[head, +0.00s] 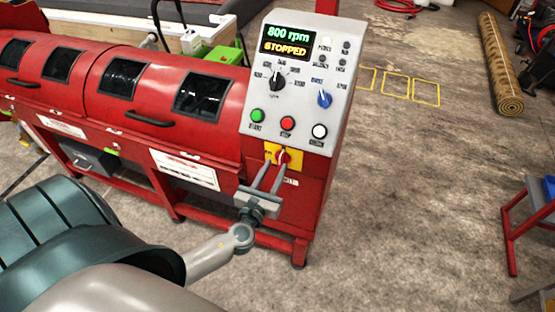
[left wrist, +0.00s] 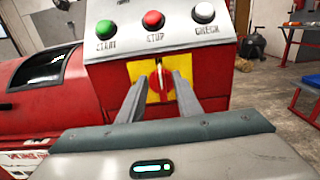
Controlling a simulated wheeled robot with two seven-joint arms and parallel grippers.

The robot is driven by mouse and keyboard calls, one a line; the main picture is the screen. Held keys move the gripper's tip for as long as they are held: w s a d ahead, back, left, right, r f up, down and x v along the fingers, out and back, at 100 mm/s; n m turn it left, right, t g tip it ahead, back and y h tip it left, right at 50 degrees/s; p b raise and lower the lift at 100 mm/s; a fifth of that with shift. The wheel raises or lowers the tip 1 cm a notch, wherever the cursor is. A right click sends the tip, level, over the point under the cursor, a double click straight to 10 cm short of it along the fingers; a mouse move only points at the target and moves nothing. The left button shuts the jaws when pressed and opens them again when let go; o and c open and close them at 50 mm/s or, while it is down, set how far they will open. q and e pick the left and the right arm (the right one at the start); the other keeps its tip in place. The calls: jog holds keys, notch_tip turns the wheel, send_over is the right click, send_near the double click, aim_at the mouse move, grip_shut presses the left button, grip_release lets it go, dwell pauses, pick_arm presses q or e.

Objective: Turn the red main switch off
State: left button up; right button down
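The red main switch (head: 283,156) sits on a yellow plate (head: 269,149) low on the front of the control panel. In the left wrist view the switch (left wrist: 158,86) shows a pale upright line on its handle. My left gripper (head: 274,168) is open, its two fingers pointing at the plate, one on each side of the switch. In the left wrist view the left gripper (left wrist: 160,78) shows a gap between each finger and the handle; whether the tips touch the plate I cannot tell. The display (head: 288,40) reads 800 rpm, STOPPED. My right gripper is not in view.
Above the switch are green (head: 257,116), red (head: 287,123) and white (head: 319,131) buttons, a black dial (head: 275,81) and a blue knob (head: 324,98). The red machine (head: 145,90) stretches left.

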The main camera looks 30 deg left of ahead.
aim_at(280, 159)
pick_arm(q)
jog(key=shift+x, duration=1.6)
jog(key=shift+c, duration=0.7)
grip_shut()
